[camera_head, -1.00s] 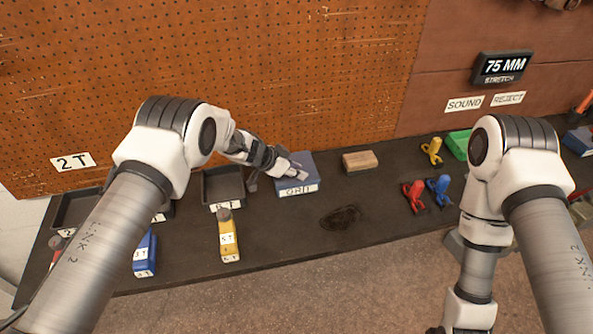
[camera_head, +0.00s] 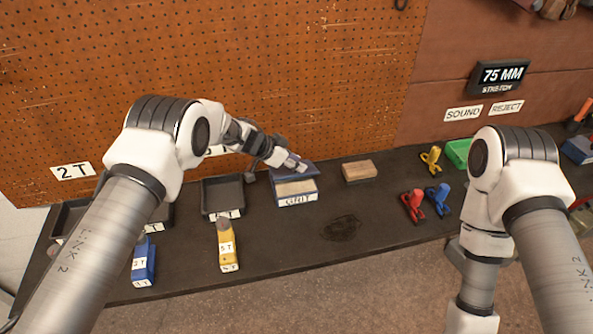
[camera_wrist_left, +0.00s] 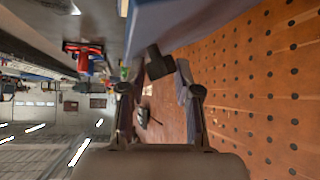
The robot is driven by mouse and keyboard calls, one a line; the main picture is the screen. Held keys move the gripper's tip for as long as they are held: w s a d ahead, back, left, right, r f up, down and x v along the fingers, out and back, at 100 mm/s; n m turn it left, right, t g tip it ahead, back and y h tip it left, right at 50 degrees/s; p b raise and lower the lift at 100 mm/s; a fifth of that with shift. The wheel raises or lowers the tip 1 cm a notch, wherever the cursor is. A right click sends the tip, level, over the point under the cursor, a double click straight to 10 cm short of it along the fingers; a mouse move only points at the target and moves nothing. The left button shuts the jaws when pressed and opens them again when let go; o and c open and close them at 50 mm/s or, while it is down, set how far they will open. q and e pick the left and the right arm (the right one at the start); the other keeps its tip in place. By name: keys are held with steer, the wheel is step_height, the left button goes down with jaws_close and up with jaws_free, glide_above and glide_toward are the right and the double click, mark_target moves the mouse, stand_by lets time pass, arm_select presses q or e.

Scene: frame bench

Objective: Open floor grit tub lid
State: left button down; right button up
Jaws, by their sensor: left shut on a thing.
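The blue grit tub (camera_head: 297,198) stands on the dark bench with a white GRIT label on its front. Its blue lid (camera_head: 308,166) is raised at the back, and pale grit (camera_head: 295,187) shows in the open front part. My left gripper (camera_head: 298,166) is at the lid, shut on it. In the left wrist view the blue lid (camera_wrist_left: 180,22) fills the top, and the left gripper's fingers (camera_wrist_left: 160,95) show below it. The exact contact is hard to see there. My right arm shows at the right, but its gripper is out of view.
A wooden block (camera_head: 358,171) lies right of the tub. An empty dark tray (camera_head: 223,197) and a yellow tool (camera_head: 227,248) are to its left. Red (camera_head: 413,205) and blue (camera_head: 440,199) clamps stand further right. The pegboard (camera_head: 300,80) rises close behind.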

arm_select(q)
steer(key=shift+w+a+r, duration=0.35)
steer(key=shift+w+r, duration=0.25)
steer(key=shift+w, duration=0.1)
steer(key=shift+f, duration=0.1)
steer(key=c, duration=1.1)
jaws_free()
steer(key=shift+c, duration=0.2)
steer(key=shift+o, duration=1.2)
steer(key=shift+w+a+f, duration=0.1)
steer(key=shift+f, duration=0.05)
steer(key=shift+w+a+f, duration=0.1)
steer(key=shift+w+f, duration=0.05)
steer(key=shift+s, duration=0.2)
